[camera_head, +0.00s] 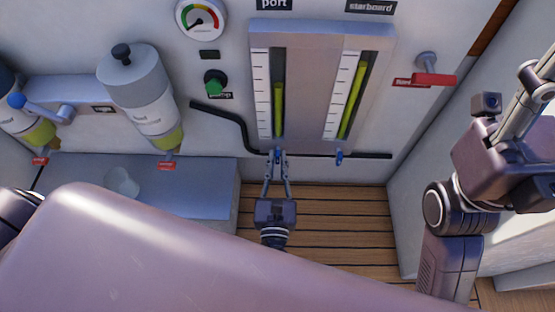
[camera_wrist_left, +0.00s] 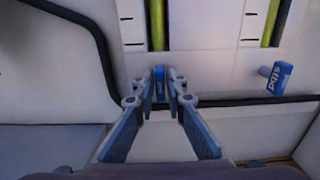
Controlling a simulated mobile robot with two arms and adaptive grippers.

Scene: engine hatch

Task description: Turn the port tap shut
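The port tap (camera_head: 278,154) is a small blue handle under the left sight gauge, on the dark pipe. My left gripper (camera_head: 277,158) reaches up to it from below. In the left wrist view the blue handle (camera_wrist_left: 160,84) stands roughly upright between my fingertips (camera_wrist_left: 161,80), which are close together and appear shut on it. The fingers hide its sides and label. The port gauge (camera_head: 278,110) shows a yellow-green column. My right gripper (camera_head: 535,85) is at the right, pointing up and away from the wall; its tips are cut off or unclear.
The blue starboard tap (camera_head: 339,157), marked "stbd" in the wrist view (camera_wrist_left: 278,75), is to the right on the pipe (camera_head: 370,156). A green knob (camera_head: 214,82) and dial (camera_head: 201,18) are at left. Wooden floor (camera_head: 335,215) is clear below.

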